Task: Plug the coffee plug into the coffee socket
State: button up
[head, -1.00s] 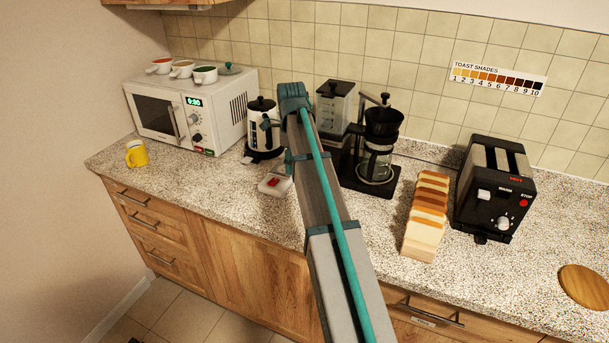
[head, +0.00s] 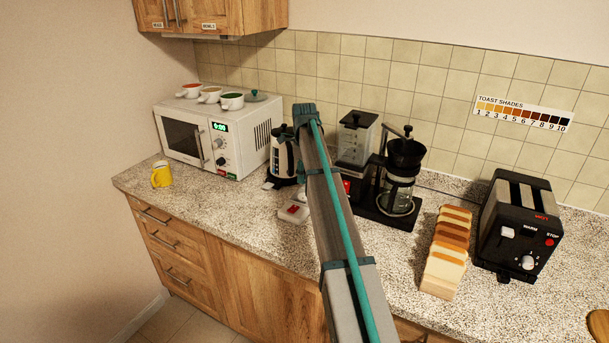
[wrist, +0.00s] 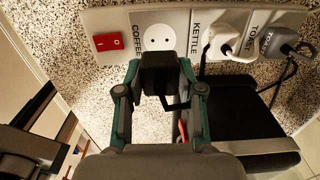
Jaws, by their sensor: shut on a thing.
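In the wrist view, my gripper (wrist: 160,66) is shut on the black coffee plug (wrist: 161,80), which sits between its two fingers. The coffee socket (wrist: 158,37) is a round white outlet on the power strip, labelled COFFEE. Its two holes show uncovered just above the plug in the picture. The plug is outside the socket; I cannot tell the gap between them. A dark cord loop shows beside the plug. In the head view my arm hides my gripper and the plug; one end of the power strip (head: 293,213) shows left of the arm.
On the strip are a red switch (wrist: 108,41), a white kettle plug (wrist: 228,40) and a grey toast plug (wrist: 278,42), both seated. The coffee maker (head: 399,190), bread (head: 446,255) and toaster (head: 517,230) stand right of my arm.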

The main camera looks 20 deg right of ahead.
aim_at(304, 196)
jog(key=shift+f+b, duration=1.6)
jog(key=shift+f, duration=1.25)
jog(key=shift+p, duration=0.75)
jog(key=shift+f, duration=0.6)
dwell(0.6)
jog(key=o, duration=1.1)
jog(key=shift+o, duration=0.2)
notch_tip(304, 196, up, 12)
